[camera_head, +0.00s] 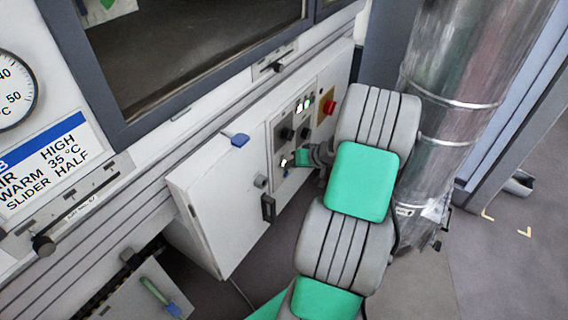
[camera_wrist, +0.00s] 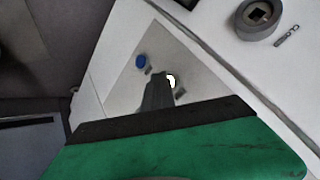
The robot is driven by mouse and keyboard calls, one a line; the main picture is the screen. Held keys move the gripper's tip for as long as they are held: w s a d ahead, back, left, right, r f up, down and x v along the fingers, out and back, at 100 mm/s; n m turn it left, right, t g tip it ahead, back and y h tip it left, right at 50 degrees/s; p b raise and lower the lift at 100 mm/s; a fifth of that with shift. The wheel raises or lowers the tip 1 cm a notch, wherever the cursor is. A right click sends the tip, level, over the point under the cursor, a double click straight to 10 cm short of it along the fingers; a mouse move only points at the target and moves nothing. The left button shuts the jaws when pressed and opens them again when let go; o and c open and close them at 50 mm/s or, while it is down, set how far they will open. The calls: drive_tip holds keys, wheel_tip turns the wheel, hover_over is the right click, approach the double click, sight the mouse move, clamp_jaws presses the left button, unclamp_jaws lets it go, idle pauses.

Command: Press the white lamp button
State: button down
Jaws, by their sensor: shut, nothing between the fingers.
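The white lamp button (camera_wrist: 171,81) glows in the wrist view, just right of my fingertips and partly covered by them. In the head view a small white glow (camera_head: 284,162) shows low on the control panel (camera_head: 279,121), beside my gripper (camera_head: 294,159). My gripper is shut and empty, with its dark fingers (camera_wrist: 158,80) pointing at the panel. The tips are at or very close to the button; I cannot tell whether they touch it. My arm hides part of the panel's right side in the head view.
A blue button (camera_wrist: 141,61) lies left of my fingertips. Higher on the panel are dark knobs (camera_head: 286,134), lit green buttons (camera_head: 308,102) and a red mushroom button (camera_head: 329,107). A cabinet door handle (camera_head: 268,207) is at lower left, and a metal duct (camera_head: 455,90) stands right of my arm.

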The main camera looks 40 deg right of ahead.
drive_tip(key=shift+s+d, duration=0.15)
drive_tip(key=shift+s, duration=0.45)
drive_tip(key=s, duration=0.1)
drive_tip(key=s+d, duration=0.1)
drive_tip(key=s, duration=0.2)
drive_tip(key=shift+s+d, duration=0.35)
